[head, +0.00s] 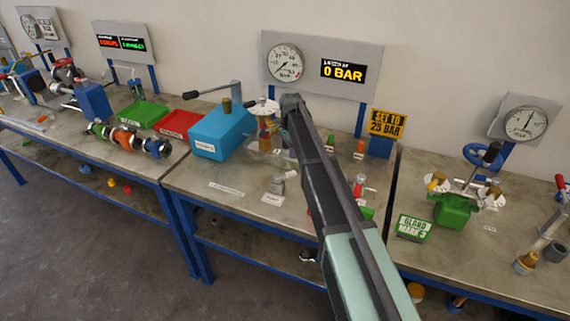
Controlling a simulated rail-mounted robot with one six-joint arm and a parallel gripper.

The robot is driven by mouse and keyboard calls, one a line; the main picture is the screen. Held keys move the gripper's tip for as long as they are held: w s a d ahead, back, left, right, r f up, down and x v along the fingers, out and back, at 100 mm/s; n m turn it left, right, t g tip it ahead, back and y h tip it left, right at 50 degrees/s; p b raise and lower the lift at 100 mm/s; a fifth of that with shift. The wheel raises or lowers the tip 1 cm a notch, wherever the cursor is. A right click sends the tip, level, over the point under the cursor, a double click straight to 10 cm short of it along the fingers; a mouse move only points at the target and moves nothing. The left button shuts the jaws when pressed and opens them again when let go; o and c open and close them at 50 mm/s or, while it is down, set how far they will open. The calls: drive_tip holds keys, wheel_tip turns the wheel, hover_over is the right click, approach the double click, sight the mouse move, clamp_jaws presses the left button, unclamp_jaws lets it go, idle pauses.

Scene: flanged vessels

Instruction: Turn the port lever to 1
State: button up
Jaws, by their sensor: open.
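A round white plate (264,106) tops a small brass-coloured fitting on the middle bench, just left of the dark end of my arm. It may be the dial of the port lever, but its marks and any numbers are too small to read. A dark lever (211,90) reaches left from the top of the blue box (222,132); I cannot tell if it is the port lever. My arm crosses the middle bench from the lower right and ends beside the white plate. My gripper's fingers cannot be made out; the arm hides that area.
A gauge panel (373,55) reading 0 BAR stands behind. A yellow sign (387,124) says SET TO 25 BAR. Green (143,113) and red (180,124) trays stand left, a green valve body (455,208) right. Small fittings lie on the middle bench; its front left is mostly clear.

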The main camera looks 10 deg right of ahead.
sight(292, 172)
drive_tip(key=shift+m, duration=0.4)
drive_tip(key=f+b, duration=1)
drive_tip(key=b, duration=0.1)
drive_tip(key=shift+s+d+f, duration=0.35)
drive_tip(key=shift+s+f, duration=0.05)
drive_tip(key=shift+r, duration=0.15)
drive_tip(key=shift+c, duration=0.3)
clamp_jaws()
